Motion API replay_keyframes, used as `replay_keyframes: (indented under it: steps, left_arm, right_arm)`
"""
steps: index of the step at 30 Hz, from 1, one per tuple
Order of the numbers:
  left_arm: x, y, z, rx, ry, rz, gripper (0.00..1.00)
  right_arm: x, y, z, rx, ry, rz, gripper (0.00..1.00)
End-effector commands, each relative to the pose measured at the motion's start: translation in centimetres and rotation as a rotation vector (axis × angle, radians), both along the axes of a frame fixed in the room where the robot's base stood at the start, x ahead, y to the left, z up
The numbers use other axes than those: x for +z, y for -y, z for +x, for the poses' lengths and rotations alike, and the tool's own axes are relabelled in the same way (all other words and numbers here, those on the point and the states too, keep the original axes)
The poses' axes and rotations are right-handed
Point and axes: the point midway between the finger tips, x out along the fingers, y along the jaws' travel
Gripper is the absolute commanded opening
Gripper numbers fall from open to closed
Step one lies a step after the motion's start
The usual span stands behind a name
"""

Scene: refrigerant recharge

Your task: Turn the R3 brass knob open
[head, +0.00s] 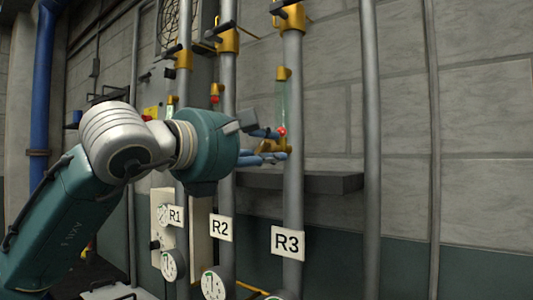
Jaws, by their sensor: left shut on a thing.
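The R3 pipe (292,195) is a grey vertical pipe with a white R3 sign (288,242) low on it. A brass knob (270,145) sits on it at mid height, under a sight glass (281,103) with a red ball (281,131) at its bottom. My left gripper (279,156) reaches in from the left and is shut on the brass knob. Its blue-grey fingers partly hide the knob, so its turn angle cannot be told. My right gripper is not in view.
The R1 sign (175,215) and R2 sign (221,228) hang on pipes to the left, with gauges below. Brass valves with dark handles (285,6) sit higher up. A dark shelf (330,182) runs behind the R3 pipe. More bare pipes stand at right.

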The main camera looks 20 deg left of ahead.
Motion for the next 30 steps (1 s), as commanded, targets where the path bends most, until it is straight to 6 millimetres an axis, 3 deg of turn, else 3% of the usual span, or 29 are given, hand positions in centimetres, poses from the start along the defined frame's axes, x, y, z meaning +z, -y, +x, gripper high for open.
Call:
replay_keyframes:
  steps: [18, 30]
  left_arm:
    - [-0.10, 0.03, 0.04, 0.000, 0.195, 0.546, 0.01]
    - [-0.09, -0.01, 0.03, 0.000, 0.285, 0.793, 0.01]
  right_arm:
    - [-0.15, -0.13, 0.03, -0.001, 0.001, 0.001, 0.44]
    - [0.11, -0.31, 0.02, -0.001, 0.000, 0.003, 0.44]
